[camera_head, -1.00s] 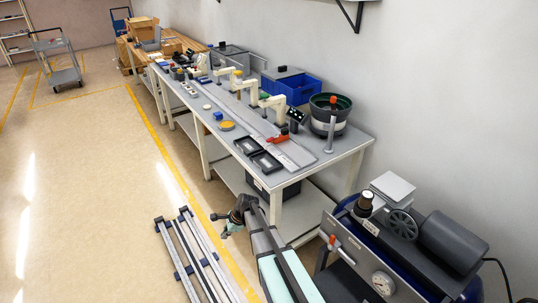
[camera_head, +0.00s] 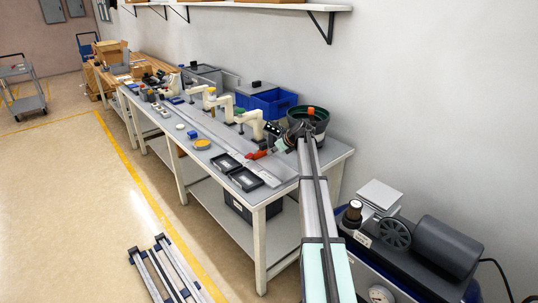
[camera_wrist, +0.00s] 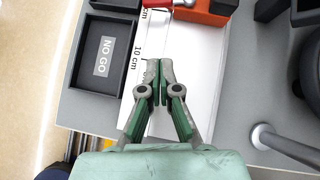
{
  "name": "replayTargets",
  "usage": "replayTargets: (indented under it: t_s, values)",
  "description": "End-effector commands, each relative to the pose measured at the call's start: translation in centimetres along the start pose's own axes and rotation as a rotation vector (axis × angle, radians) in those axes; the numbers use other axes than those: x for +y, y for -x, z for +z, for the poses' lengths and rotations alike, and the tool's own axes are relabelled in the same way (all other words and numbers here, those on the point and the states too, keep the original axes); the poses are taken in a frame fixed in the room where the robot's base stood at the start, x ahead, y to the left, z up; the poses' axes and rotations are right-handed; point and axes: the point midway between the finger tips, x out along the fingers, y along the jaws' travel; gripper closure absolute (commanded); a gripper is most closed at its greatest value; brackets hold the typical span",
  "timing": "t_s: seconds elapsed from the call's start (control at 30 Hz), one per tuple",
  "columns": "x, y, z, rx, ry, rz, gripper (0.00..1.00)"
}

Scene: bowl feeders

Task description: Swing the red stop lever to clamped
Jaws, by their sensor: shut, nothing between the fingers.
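The red stop lever (camera_head: 257,154) lies at the near end of the long rail on the bench, beside a small dark and orange part. In the wrist view, a bright red piece (camera_wrist: 172,3) and an orange-red block (camera_wrist: 207,10) are cut off by the top edge. My gripper (camera_wrist: 153,68) is shut and empty, its fingertips together over the white scale strip marked in cm, a little short of the red parts and apart from them in the picture.
The black NO GO tray (camera_wrist: 106,54) is left of my fingers. A metal post (camera_wrist: 285,146) stands to the right, with dark fittings above it. The bowl feeder (camera_head: 319,120) is behind my arm. Blue bins (camera_head: 273,103) stand at the back; cream arms (camera_head: 252,119) line the rail.

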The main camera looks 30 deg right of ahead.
Motion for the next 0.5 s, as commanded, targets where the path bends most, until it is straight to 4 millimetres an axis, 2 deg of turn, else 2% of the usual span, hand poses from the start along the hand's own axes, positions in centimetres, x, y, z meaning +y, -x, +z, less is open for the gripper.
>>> replayTargets:
  t_s: [0.47,0.5]
  values:
    - [-0.1,-8.8,0.2,0.002,0.001,0.001,1.00]
    - [-0.1,-9.2,0.7,0.001,0.002,0.001,1.00]
